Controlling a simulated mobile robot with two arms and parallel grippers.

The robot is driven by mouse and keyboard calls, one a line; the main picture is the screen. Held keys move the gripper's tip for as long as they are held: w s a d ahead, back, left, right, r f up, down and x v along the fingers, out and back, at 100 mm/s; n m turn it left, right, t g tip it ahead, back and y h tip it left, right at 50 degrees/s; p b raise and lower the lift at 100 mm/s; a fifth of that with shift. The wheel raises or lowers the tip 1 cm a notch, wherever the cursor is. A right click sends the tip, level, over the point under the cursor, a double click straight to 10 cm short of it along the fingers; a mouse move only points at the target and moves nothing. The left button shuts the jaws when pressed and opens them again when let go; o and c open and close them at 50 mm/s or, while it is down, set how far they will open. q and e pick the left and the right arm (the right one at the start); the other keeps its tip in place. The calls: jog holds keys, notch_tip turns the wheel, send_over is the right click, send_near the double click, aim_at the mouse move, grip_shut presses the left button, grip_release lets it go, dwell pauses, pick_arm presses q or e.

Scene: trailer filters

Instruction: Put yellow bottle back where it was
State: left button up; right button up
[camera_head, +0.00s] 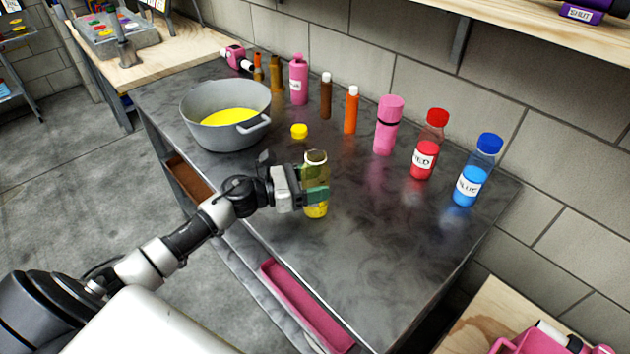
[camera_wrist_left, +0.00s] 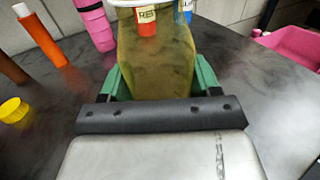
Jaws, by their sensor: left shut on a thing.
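The yellow bottle (camera_head: 315,165) is uncapped and upright, with some yellow at its bottom. My left gripper (camera_head: 316,194) is shut around it, over the front half of the dark table (camera_head: 370,240). In the left wrist view the bottle (camera_wrist_left: 157,62) stands between the green fingers of my left gripper (camera_wrist_left: 160,82). I cannot tell whether its base touches the table. A yellow cap (camera_head: 299,131) lies on the table behind the bottle; it also shows in the left wrist view (camera_wrist_left: 14,110). My right gripper is not in view.
A grey pot (camera_head: 205,134) holding yellow liquid stands left of the bottle. Behind are a red bottle (camera_head: 425,150), a blue bottle (camera_head: 475,175), a pink bottle (camera_head: 388,128) and several others along the wall. The table's right front is clear.

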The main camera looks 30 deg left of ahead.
pick_arm(q)
jog(key=shift+f, duration=0.15)
jog(key=o, duration=1.1)
jog(key=shift+r, duration=0.2)
jog(key=shift+s+a, duration=0.1)
jog(key=b+v, duration=0.2)
jog(key=v, duration=0.8)
jog(key=shift+s+a+f, duration=0.1)
jog(key=shift+s+a, duration=0.1)
jog(key=shift+s, duration=0.1)
jog(key=shift+s+a+b, duration=0.3)
jog(key=shift+s+a, duration=0.05)
jog(key=shift+a, duration=0.05)
